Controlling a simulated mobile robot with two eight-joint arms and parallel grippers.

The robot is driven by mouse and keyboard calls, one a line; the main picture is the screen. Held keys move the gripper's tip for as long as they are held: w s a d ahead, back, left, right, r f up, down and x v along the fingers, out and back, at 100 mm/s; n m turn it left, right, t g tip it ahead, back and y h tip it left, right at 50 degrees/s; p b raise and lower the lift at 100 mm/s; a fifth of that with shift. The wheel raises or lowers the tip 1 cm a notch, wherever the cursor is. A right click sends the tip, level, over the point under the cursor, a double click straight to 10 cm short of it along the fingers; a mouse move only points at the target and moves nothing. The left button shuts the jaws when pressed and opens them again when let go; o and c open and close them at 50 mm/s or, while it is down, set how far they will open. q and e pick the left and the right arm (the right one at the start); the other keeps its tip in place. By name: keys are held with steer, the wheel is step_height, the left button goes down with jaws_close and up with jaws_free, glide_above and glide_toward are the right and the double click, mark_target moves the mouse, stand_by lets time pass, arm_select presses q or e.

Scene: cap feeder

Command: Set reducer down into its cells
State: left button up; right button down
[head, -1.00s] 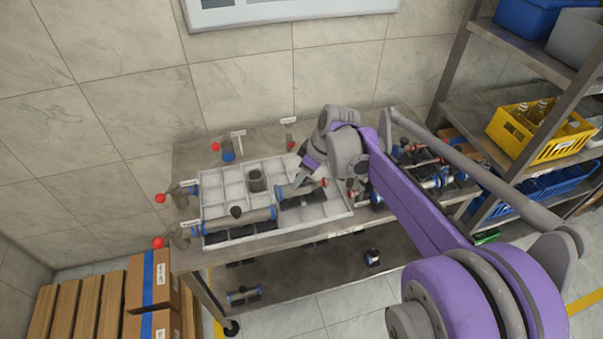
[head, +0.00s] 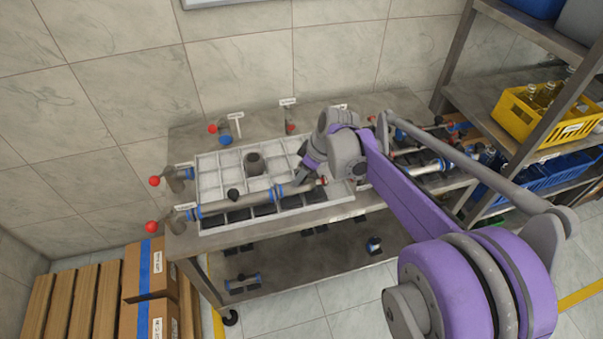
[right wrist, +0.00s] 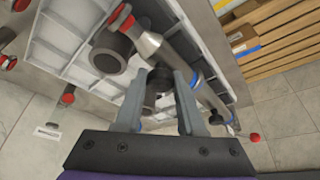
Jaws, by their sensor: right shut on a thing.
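The reducer (head: 302,188) is a grey tapered pipe piece with a red ring at its right end and a blue ring at its left. It lies low over the front cells of the pale tray (head: 205,172), roughly in line with a long grey pipe (head: 215,207) with blue rings. My right gripper (head: 307,177) is on the reducer from above and behind. In the right wrist view the reducer (right wrist: 150,44) passes at the fingertips (right wrist: 160,76); the exact contact and the cells beneath are partly hidden. My left gripper is out of view.
A dark upright cylinder (head: 253,163) stands in the tray behind the pipe. A black knob (head: 234,195) rises from the pipe. Red-ended fittings (head: 179,180) line the table's left and back edges. A shelf with a yellow crate (head: 550,115) stands at right.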

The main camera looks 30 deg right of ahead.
steer(key=shift+f+b, duration=0.3)
steer(key=shift+f, duration=0.25)
steer(key=shift+c, duration=2.2)
jaws_free()
steer(key=p+v, duration=0.1)
steer(key=v, duration=1)
steer(key=shift+a+f, duration=0.1)
